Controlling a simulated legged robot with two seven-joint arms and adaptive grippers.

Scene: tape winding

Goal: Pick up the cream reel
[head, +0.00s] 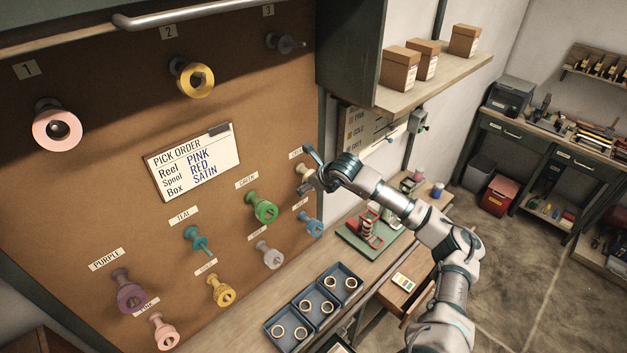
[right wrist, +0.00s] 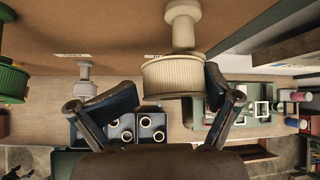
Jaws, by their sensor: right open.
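The cream reel (right wrist: 178,75) hangs on a peg of the brown board, its ribbed rim facing down toward my right gripper (right wrist: 165,92) in the right wrist view. The right gripper is open, with one dark finger on each side of the reel; the right finger is close to its rim, the left one farther off. Whether either finger touches it I cannot tell. In the head view the cream reel (head: 303,171) shows only in part behind my right gripper (head: 311,170).
A green reel (head: 261,207), a blue reel (head: 311,226) and a grey reel (head: 269,255) hang nearby. Blue trays (head: 289,328) with rings lie on the bench. A pick order card (head: 194,162) names pink, red, satin. Peg 3 (head: 285,43) is bare. A shelf (head: 435,84) holds boxes.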

